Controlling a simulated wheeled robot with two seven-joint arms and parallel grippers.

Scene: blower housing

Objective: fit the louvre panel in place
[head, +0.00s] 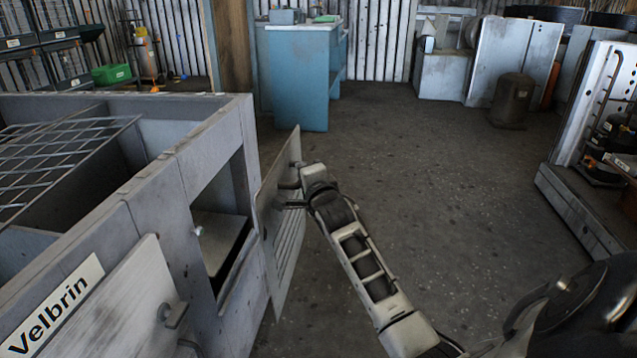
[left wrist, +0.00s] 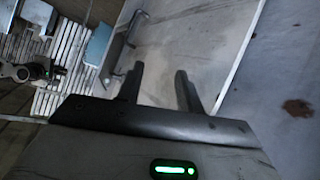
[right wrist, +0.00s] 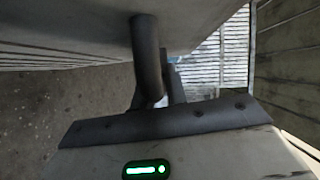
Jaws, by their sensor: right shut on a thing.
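The louvre panel (head: 287,240) is a thin grey-white slatted sheet. In the head view it is upright and angled beside the opening (head: 222,225) in the blower housing's side. Its near edge looks close to the housing wall; I cannot tell whether they touch. My right gripper (head: 290,192) is shut on the dark handle (right wrist: 146,55) on the panel's outer face. In the right wrist view the panel (right wrist: 80,25) fills the upper left. My left gripper (left wrist: 158,82) is open and empty in the left wrist view, in front of a pale surface with a metal handle (left wrist: 122,45).
The grey housing (head: 190,165) fills the left, with a wire grille (head: 60,160) on top and a "Velbrin" plate (head: 55,305) in front. A blue cabinet (head: 300,75) stands behind. The floor (head: 430,170) to the right is open, up to a metal rack (head: 590,110).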

